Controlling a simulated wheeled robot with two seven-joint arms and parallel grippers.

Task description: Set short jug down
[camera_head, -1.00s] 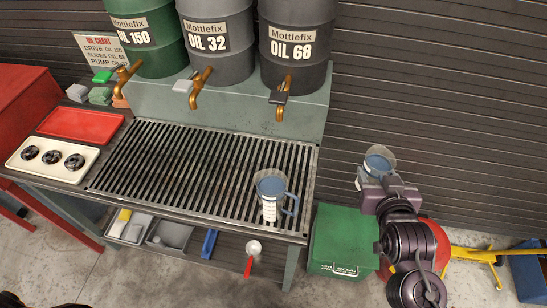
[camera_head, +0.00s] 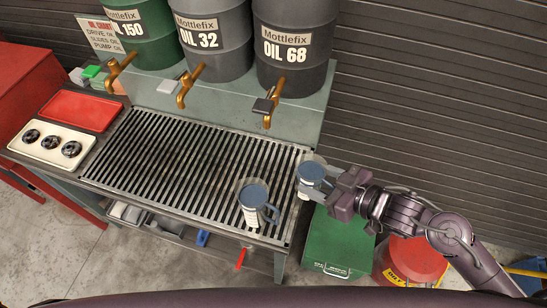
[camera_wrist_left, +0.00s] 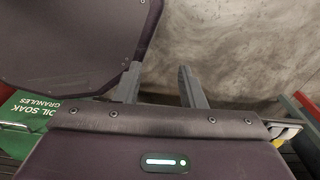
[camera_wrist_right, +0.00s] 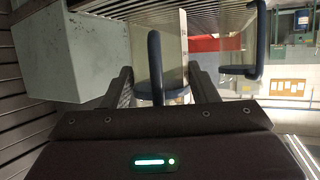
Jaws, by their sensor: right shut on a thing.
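The short jug (camera_head: 311,172), clear with blue inside, is held upright at the right end of the bench grate (camera_head: 185,165). My right gripper (camera_head: 328,183) is shut on its blue handle (camera_wrist_right: 155,65), seen between the fingers in the right wrist view. I cannot tell whether its base touches the grate. Another jug (camera_head: 252,198) with a blue handle stands on the grate's front right part; its handle (camera_wrist_right: 243,68) also shows in the right wrist view. My left gripper (camera_wrist_left: 160,88) is open and empty in the left wrist view, and outside the head view.
Drums with brass taps stand behind the grate; the OIL 68 tap (camera_head: 271,105) is nearest the held jug. A red tray (camera_head: 80,108) and a cream tray (camera_head: 48,143) lie at the left. A green box (camera_head: 338,240) stands below right. The grate's middle and left are clear.

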